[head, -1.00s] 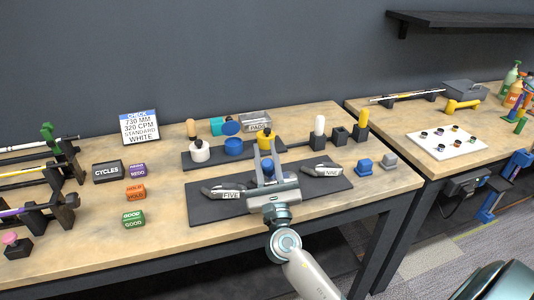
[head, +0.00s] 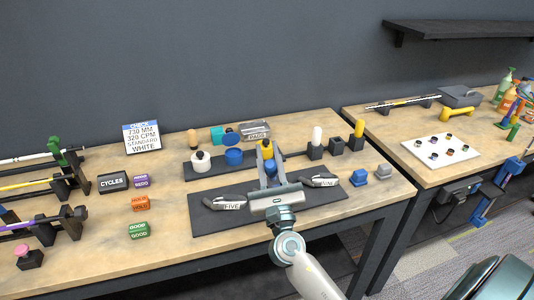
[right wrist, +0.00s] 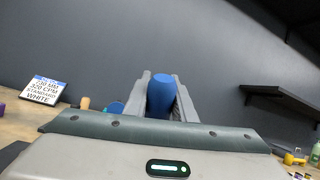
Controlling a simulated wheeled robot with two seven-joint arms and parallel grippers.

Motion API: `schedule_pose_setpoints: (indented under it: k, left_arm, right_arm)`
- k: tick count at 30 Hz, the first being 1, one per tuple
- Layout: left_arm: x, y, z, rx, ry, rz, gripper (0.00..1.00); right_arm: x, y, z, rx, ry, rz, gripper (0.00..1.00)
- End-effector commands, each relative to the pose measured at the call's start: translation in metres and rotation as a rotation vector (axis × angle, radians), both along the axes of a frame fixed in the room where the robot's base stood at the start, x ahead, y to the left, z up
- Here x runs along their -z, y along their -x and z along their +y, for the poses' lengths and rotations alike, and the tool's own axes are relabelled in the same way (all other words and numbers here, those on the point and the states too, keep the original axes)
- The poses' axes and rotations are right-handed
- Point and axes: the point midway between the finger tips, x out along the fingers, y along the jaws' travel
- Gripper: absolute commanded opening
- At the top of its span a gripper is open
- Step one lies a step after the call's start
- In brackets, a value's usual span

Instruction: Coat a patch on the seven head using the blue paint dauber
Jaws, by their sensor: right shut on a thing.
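My right gripper (head: 269,158) reaches over the dark mat (head: 328,200) from the front. It is shut on the blue dauber (head: 270,168), whose blue body stands between the fingers in the right wrist view (right wrist: 161,95). The five head (head: 212,201) lies on the mat to the left of the gripper, and the nine head (head: 318,179) lies to its right. The middle of the mat between them is covered by my gripper, so I cannot see the seven head or whether the dauber touches it. My left gripper is not in view.
Behind the mat, a dark tray holds a white pot (head: 200,162), a blue pot (head: 234,157) and a yellow one (head: 266,148). Blue (head: 357,177) and grey (head: 384,171) blocks stand right of the mat. Labelled blocks, including CYCLES (head: 112,182), stand left.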

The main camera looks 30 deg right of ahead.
Motion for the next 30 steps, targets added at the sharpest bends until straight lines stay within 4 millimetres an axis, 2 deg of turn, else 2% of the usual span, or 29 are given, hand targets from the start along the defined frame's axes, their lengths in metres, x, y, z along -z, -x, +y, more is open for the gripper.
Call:
schedule_pose_setpoints:
  k: [10,21,30]
  left_arm:
    - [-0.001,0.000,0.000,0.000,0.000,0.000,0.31]
    - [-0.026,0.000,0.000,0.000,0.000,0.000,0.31]
    - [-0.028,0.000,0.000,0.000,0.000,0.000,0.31]
  right_arm:
    - [-0.001,0.000,0.000,0.000,0.000,0.000,0.00]
    - [-0.026,0.008,0.000,0.000,0.000,0.001,0.00]
    - [-0.028,0.010,0.000,0.000,0.000,0.000,0.00]
